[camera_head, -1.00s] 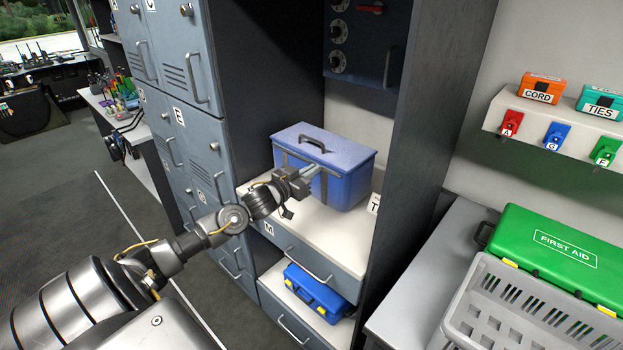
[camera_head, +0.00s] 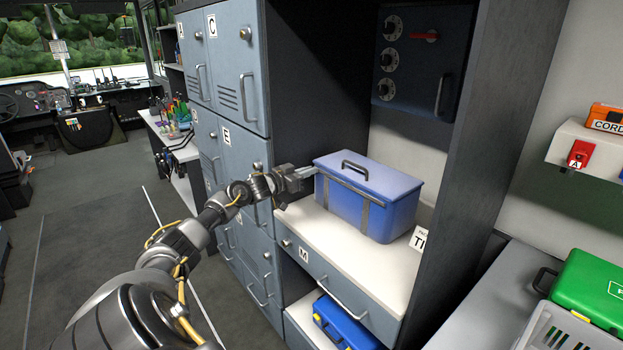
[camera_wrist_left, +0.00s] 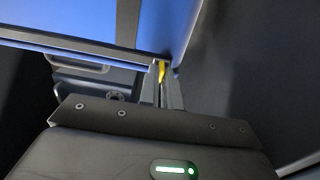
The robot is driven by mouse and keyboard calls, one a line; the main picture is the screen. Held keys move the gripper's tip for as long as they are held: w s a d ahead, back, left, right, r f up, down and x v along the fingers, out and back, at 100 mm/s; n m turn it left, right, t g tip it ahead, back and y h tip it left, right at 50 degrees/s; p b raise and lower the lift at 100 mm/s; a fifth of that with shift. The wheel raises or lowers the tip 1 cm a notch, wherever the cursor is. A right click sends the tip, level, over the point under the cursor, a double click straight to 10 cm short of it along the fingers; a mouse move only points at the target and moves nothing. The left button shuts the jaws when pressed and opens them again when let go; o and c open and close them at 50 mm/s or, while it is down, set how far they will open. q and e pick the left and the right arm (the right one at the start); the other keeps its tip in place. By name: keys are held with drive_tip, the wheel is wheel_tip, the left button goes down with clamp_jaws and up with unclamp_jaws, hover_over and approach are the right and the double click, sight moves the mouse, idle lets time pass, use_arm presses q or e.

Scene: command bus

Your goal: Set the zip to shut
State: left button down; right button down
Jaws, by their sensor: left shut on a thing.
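A blue cooler bag (camera_head: 345,208) with a dark handle and grey straps stands upright on a white shelf top. Its lid (camera_head: 372,180) lies down on the body, and a grey line that looks like the zip (camera_head: 352,188) runs under the lid's front edge. My left gripper (camera_head: 309,172) is at the bag's left front corner, at lid-seam height. In the left wrist view my left gripper (camera_wrist_left: 163,70) is shut on a small yellow piece, seemingly the zip pull (camera_wrist_left: 162,72), close against the blue bag (camera_wrist_left: 75,18). My right gripper is not in view.
Grey lockers (camera_head: 232,100) stand close to the left of the bag. A dark tall panel (camera_head: 490,110) bounds the bay at right. A drawer marked M (camera_head: 335,275) is below, with a blue case (camera_head: 340,322) under it. A dial panel (camera_head: 415,65) hangs above.

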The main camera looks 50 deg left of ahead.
use_arm(q)
drive_tip(key=shift+a+r, duration=0.15)
drive_tip(key=c, duration=2)
unclamp_jaws()
drive_tip(key=o, duration=0.4)
drive_tip(key=shift+a, duration=0.1)
drive_tip(key=shift+s, duration=0.15)
drive_tip(key=shift+s+a+b, duration=0.15)
drive_tip(key=shift+s+b, duration=0.2)
drive_tip(key=shift+s, duration=2.3)
drive_tip(key=shift+s+a+b, duration=0.15)
drive_tip(key=shift+s+b, duration=0.2)
drive_tip(key=shift+s, duration=2.25)
drive_tip(key=shift+s+f, duration=0.1)
drive_tip(key=shift+f, duration=0.1)
